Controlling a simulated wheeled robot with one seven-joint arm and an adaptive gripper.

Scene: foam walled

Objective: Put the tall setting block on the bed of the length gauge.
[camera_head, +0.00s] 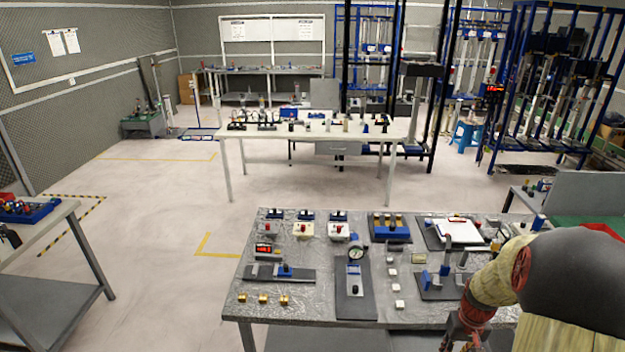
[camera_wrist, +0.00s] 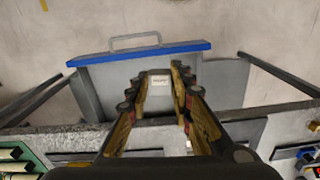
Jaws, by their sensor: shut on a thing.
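My gripper (camera_wrist: 158,90) is shut on a pale block with a small printed label (camera_wrist: 159,82), which I take as the tall setting block. It is seen end-on between the fingertips in the wrist view. In the head view my gripper (camera_head: 459,335) is at the table's front right edge, partly cut off, and the held block cannot be made out. Which fixture is the length gauge is not certain. A dark flat bed with a blue slide (camera_head: 279,273) lies at the table's left, beside a red digital readout (camera_head: 264,249). A dial gauge stand (camera_head: 355,278) is nearer the middle.
Several small pale blocks (camera_head: 394,287) stand in a column right of the dial stand. Brass pieces (camera_head: 263,299) line the left front. A fixture with upright posts (camera_head: 444,276) and a clipboard (camera_head: 452,232) are at right. Bare tabletop (camera_head: 318,305) shows near the front.

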